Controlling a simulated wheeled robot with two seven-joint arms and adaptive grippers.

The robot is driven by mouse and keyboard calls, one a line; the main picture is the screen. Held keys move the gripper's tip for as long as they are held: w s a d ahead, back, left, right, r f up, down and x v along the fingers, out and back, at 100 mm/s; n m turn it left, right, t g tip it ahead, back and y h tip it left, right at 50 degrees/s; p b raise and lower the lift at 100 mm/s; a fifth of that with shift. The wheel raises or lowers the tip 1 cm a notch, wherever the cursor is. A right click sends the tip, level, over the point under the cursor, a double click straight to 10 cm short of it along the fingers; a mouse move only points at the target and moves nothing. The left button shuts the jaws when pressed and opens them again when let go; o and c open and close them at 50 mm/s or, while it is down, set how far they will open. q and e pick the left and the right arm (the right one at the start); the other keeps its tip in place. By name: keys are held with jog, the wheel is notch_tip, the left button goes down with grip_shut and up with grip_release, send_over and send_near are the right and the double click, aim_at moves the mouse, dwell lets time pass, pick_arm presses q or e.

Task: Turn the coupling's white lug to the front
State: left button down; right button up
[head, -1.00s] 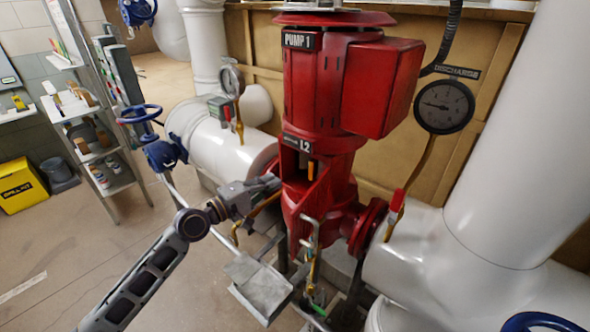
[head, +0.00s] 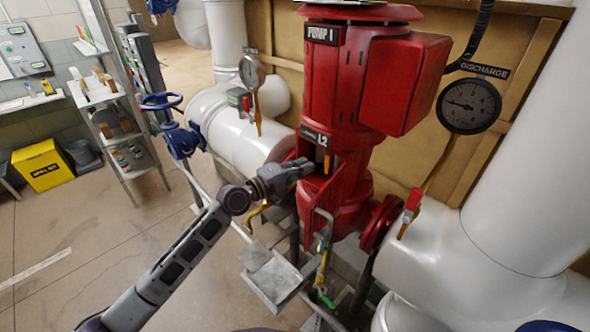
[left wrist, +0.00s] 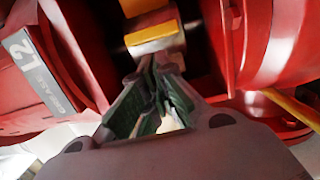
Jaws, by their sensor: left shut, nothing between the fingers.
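The coupling (head: 327,163) sits inside the open window of the red pump (head: 338,100), below the L2 plate; only a small part with an orange-yellow mark shows. In the left wrist view the coupling (left wrist: 153,22) is a pale metal piece with a yellow-orange band, just beyond my fingertips. I cannot make out a white lug for certain; a pale patch shows between the finger bodies. My left gripper (head: 311,166) is shut and empty, its tips at the window's left side. It also shows in the left wrist view (left wrist: 166,62); contact with the coupling is unclear. My right gripper is out of view.
Red window walls flank my left fingers closely. A grey metal box (head: 272,277) and thin pipework with a yellow valve lever stand below. A large white pipe (head: 500,200) fills the right. A blue handwheel (head: 167,101) stands left. Floor at lower left is clear.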

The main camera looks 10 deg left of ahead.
aim_at(329, 171)
pick_arm(q)
jog(key=shift+x, duration=1.85)
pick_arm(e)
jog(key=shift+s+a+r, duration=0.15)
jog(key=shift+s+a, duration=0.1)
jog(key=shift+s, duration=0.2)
pick_arm(q)
jog(key=shift+s+d+p, duration=0.1)
jog(key=shift+s+p, duration=0.05)
jog(key=shift+p, duration=0.2)
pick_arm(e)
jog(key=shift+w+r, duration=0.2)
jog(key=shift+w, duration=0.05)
pick_arm(q)
jog(key=shift+s+d, duration=0.1)
jog(key=shift+s, duration=0.05)
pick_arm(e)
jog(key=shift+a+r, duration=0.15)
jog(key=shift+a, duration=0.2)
